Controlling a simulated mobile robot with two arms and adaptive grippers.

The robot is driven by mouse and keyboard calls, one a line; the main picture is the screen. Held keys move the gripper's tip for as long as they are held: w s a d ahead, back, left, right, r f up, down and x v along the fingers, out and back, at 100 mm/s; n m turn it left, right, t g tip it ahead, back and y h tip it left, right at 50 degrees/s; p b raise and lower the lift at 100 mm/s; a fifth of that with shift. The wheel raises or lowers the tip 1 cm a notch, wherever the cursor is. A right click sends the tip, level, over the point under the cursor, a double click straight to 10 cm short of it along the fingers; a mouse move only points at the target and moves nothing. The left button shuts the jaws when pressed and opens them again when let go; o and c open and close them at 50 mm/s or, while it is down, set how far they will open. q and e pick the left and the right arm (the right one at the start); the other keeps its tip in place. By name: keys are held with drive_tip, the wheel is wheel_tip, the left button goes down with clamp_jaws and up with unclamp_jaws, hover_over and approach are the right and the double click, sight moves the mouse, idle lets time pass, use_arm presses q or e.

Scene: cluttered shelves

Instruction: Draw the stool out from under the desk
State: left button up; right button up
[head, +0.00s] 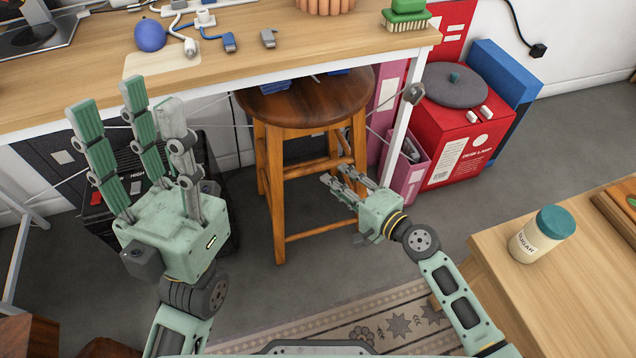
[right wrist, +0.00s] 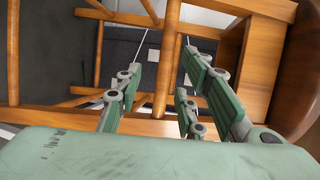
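The brown wooden stool (head: 300,108) stands upright with its round seat partly under the desk (head: 290,47). Blue items lie at the back of the seat, partly hidden by the desk edge. My right gripper (head: 346,187) is low beside the stool's right side, its fingers pointing at the legs and rails. In the right wrist view the fingers (right wrist: 155,85) are spread apart with nothing between them, and the stool's legs and rails (right wrist: 168,60) fill the space beyond. My left gripper (head: 128,125) is raised in front of the desk at left, fingers spread and empty.
A black box (head: 215,225) sits under the desk at left. Pink magazine files (head: 408,165) and a red box (head: 462,135) stand right of the stool. A wooden table (head: 545,290) with a sugar jar (head: 540,236) is at right. Floor in front of the stool is clear to a patterned rug (head: 370,328).

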sight(321, 170)
drive_tip(key=shift+w+a+r, duration=0.25)
drive_tip(key=shift+w+a, duration=0.15)
drive_tip(key=shift+a, duration=0.1)
drive_tip(key=b+x, duration=0.1)
drive_tip(key=x, duration=0.6)
drive_tip(key=shift+b, duration=0.3)
drive_tip(key=shift+c, duration=0.2)
clamp_jaws()
